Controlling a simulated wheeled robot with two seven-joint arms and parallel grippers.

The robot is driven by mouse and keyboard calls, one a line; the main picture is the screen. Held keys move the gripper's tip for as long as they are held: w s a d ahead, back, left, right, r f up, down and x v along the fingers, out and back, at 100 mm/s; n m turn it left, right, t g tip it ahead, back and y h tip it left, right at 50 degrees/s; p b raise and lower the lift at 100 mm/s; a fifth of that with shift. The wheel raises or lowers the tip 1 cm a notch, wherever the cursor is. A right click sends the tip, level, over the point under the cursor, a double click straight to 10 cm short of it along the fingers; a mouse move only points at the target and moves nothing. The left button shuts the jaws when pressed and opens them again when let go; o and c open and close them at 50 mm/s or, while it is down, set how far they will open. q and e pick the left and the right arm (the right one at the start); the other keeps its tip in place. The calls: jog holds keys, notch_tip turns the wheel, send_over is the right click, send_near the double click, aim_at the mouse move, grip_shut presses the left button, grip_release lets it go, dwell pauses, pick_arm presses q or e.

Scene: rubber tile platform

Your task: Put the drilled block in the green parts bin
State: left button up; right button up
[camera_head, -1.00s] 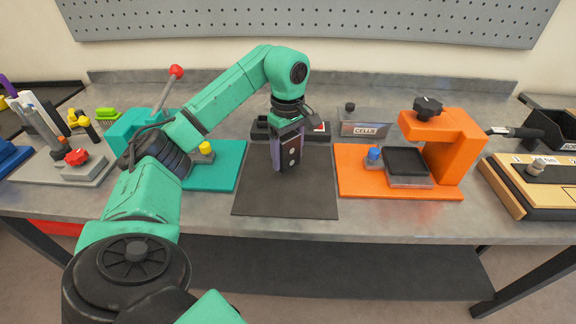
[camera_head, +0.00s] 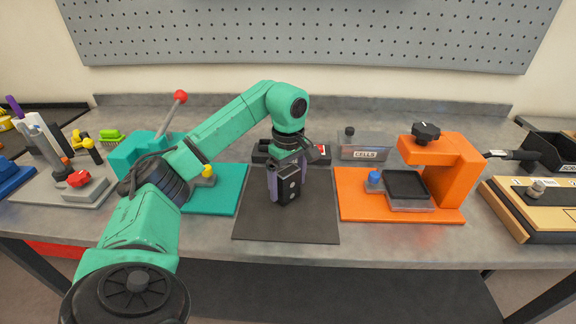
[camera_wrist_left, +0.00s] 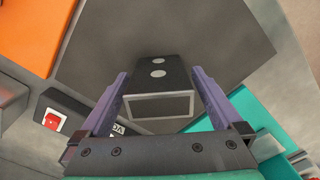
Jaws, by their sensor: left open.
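A dark block with two pale round spots, apparently the drilled block (camera_head: 288,189), stands upright on the black mat (camera_head: 270,224) at the middle of the bench. My left gripper (camera_head: 287,182) comes down over it from above, open, with one purple finger on each side. In the left wrist view the block (camera_wrist_left: 158,92) sits between the two fingers of my gripper (camera_wrist_left: 159,87), with a gap showing on both sides. I cannot make out a green parts bin in these views. My right gripper is out of view.
An orange fixture (camera_head: 452,175) with a dark tray stands right of the mat. A teal fixture (camera_head: 228,192) with a red-knobbed lever stands left. A low black holder (camera_head: 262,152) lies behind, near a "CELLS" box (camera_head: 365,150). The mat's front is clear.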

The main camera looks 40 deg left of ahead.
pick_arm(q)
notch_tip(320, 180, up, 11)
jog(key=p, duration=0.4)
jog(key=shift+f, duration=0.1)
jog(key=shift+c, duration=0.3)
jog(key=shift+s+f, duration=0.1)
jog(key=shift+s, duration=0.05)
jog(key=c, duration=0.4)
jog(key=s+a+f+n+t+h+b, duration=0.1)
jog(key=s+a+f+n+b, duration=0.15)
jog(key=n, duration=0.35)
jog(key=n+t+b, duration=0.3)
jog(key=n+b, duration=0.2)
jog(key=n, duration=0.6)
send_near(289, 171)
jog(key=f+n, duration=0.1)
jog(key=p+x, duration=0.1)
jog(key=x, duration=0.6)
jog(key=shift+w+f+p, duration=0.2)
jog(key=shift+f+p, duration=0.05)
jog(key=shift+p, duration=0.15)
jog(key=shift+w+d+f, duration=0.1)
jog(key=shift+w+f, duration=0.05)
jog(key=shift+f, duration=0.2)
jog(key=p+x, duration=0.1)
jog(key=x, duration=0.3)
jog(key=shift+a+f, duration=0.15)
jog(key=shift+a, duration=0.1)
jog(key=shift+w+d+f+t, duration=0.1)
jog(key=shift+f+t, duration=0.2)
